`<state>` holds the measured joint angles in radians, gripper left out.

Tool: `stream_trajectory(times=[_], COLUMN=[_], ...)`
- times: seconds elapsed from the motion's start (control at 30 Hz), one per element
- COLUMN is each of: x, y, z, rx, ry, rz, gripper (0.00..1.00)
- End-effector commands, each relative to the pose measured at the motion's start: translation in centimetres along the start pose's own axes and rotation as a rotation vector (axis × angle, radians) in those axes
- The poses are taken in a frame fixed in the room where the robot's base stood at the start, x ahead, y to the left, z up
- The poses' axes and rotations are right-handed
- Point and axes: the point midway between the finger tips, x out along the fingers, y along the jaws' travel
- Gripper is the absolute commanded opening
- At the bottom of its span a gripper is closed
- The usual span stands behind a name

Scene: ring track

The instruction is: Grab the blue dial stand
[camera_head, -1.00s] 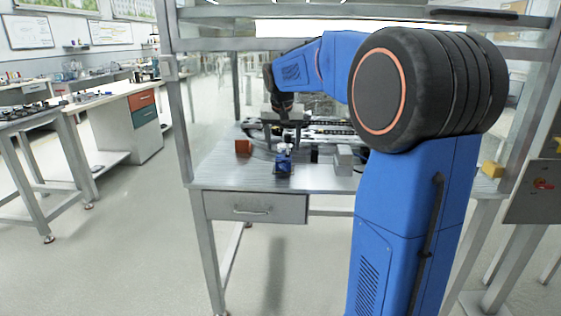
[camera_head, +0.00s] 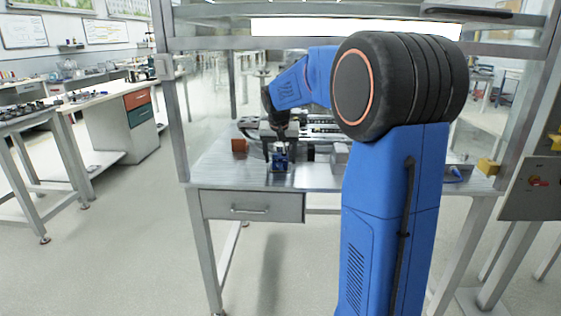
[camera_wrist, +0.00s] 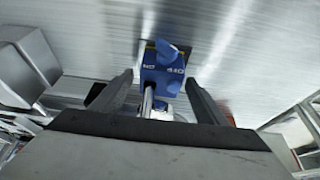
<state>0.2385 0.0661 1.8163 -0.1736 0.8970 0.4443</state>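The blue dial stand (camera_head: 280,161) stands on the metal table near its front edge, left of the middle. In the wrist view the blue dial stand (camera_wrist: 164,72) is a blue block with a rounded knob and white markings, beyond and between the two fingers. My gripper (camera_head: 280,140) is just above and behind it in the head view. In the wrist view my gripper (camera_wrist: 160,85) has its fingers wide apart, one on each side of the stand. I cannot see either finger touching it. A metal rod and light base part show below the stand.
A brown block (camera_head: 239,147) stands to the left on the table (camera_head: 215,177). A grey block (camera_head: 340,155) stands to the right. A track (camera_head: 315,128) lies behind. A yellow block (camera_head: 488,166) sits at the right end. Frame posts flank the table.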

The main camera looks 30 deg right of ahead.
Motion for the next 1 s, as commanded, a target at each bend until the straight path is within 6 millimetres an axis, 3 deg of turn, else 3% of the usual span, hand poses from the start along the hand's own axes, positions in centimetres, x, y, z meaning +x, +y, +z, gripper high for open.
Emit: stream_trajectory(times=[0.03,0.2,0.27,0.3,0.67,1.0], x=[0.0,0.0,0.0,0.0,-0.4,-3.0], y=[0.0,0.0,0.0,0.0,0.0,0.0], z=[0.0,0.0,0.0,0.0,-0.2,-1.3], rx=[0.0,0.0,0.0,0.0,0.0,0.0], ry=[0.0,0.0,0.0,0.0,0.004,0.005], rz=[0.0,0.0,0.0,0.0,-0.001,-0.001], gripper=[0.58,0.17,0.03,0.0,0.0,0.0])
